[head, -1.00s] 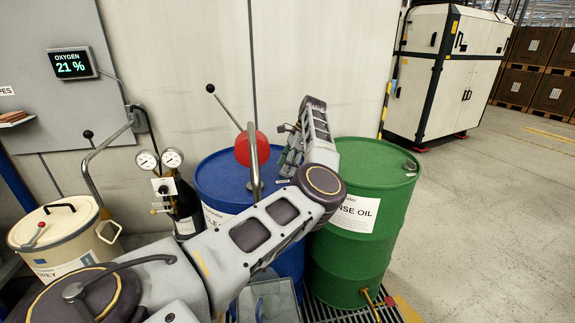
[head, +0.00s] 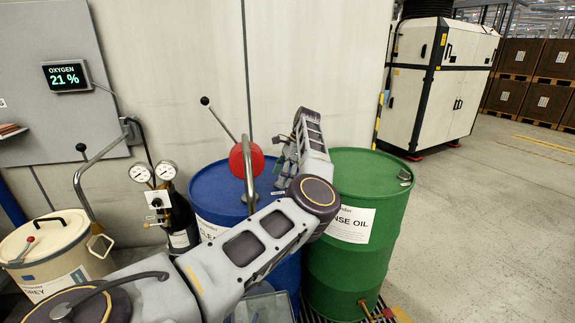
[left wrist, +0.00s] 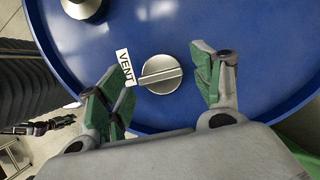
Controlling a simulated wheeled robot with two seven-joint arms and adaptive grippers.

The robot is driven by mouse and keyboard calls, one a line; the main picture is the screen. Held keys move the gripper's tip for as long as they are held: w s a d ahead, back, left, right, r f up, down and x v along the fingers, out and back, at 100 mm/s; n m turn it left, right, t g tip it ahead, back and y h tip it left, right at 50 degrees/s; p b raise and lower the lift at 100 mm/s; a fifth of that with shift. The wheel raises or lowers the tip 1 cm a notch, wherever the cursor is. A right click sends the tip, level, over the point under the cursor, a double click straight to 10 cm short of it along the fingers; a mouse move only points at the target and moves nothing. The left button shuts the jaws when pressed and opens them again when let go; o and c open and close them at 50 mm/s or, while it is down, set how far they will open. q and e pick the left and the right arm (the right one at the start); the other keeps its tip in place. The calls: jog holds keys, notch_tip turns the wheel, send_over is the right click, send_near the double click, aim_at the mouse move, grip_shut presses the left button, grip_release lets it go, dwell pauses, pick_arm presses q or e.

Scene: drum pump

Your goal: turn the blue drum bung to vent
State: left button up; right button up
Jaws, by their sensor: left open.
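The blue drum (head: 207,190) stands left of the green drum in the head view, partly behind my left arm. Its bung (left wrist: 160,74), a silver round cap with a raised bar grip, sits on the blue lid in the left wrist view. A white VENT label (left wrist: 125,67) lies just left of the bung. My left gripper (left wrist: 168,88) is open, with one green-padded finger on each side of the bung and clear space between. In the head view my left gripper (head: 284,160) is over the drum's right side, and my arm hides the bung. My right gripper is not in view.
The pump, with a red ball-shaped part (head: 246,158) and lever, rises from the blue drum. The green drum (head: 355,260) stands close on the right. A gas bottle with gauges (head: 180,215) and a cream pot (head: 50,255) are left. Open floor lies right.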

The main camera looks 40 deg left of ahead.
pick_arm(q)
jog(key=v, duration=1.1)
jog(key=shift+w+r, duration=0.15)
jog(key=shift+r, duration=0.15)
jog(key=shift+d, duration=0.1)
dwell(1.0)
